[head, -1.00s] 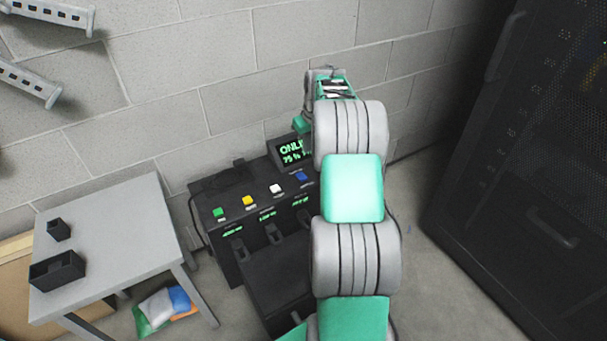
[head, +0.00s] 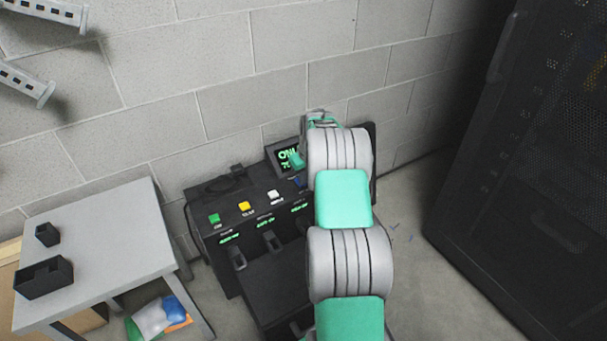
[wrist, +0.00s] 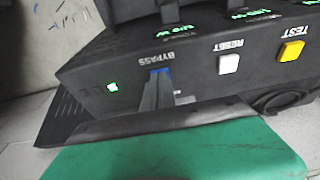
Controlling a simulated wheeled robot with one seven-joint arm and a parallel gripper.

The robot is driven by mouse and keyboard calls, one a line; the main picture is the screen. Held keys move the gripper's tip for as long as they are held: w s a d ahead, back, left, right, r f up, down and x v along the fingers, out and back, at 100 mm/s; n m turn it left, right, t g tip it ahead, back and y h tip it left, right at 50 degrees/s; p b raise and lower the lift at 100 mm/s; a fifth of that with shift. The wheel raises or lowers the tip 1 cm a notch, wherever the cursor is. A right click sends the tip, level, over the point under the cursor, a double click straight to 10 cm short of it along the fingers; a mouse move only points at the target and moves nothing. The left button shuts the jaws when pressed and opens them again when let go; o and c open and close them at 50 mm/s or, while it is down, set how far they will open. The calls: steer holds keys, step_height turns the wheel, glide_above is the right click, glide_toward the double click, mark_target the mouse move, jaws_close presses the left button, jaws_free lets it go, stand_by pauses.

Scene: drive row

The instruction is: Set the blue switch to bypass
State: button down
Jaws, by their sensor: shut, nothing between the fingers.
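The blue switch (head: 297,182) is on the top of the black console (head: 225,193), at the right end of a row of coloured buttons, partly hidden by my arm in the head view. In the wrist view only a thin blue edge of the switch (wrist: 161,71) shows, below the upside-down label BYPASS. My gripper (wrist: 157,92) is shut and empty, its grey fingers right at the switch and covering most of it. I cannot tell whether they touch it or which way the switch is set.
A white button (wrist: 229,63) and a yellow button (wrist: 291,51) sit beside it; a green button (head: 214,219) is further along. A small green light (wrist: 113,87) glows on the other side. A screen (head: 288,158) stands behind. A grey table (head: 110,240) is at left, a dark cabinet (head: 530,200) at right.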

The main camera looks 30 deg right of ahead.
steer(key=shift+s+f+t+b, duration=0.15)
steer(key=shift+f+t+b, duration=0.15)
steer(key=shift+t+b, duration=0.1)
steer(key=shift+w+r, duration=0.4)
steer(key=shift+w, duration=0.35)
steer(key=shift+r+p, duration=0.1)
steer(key=shift+p, duration=0.2)
steer(key=p+v, duration=0.1)
steer(key=v, duration=0.1)
steer(key=w+p+v, duration=0.1)
steer(key=p+v, duration=0.1)
steer(key=shift+s+r, duration=0.1)
steer(key=shift+r, duration=0.25)
steer(key=s+r+p, duration=0.1)
steer(key=s+r, duration=0.4)
steer(key=r, duration=0.3)
steer(key=shift+p, duration=0.35)
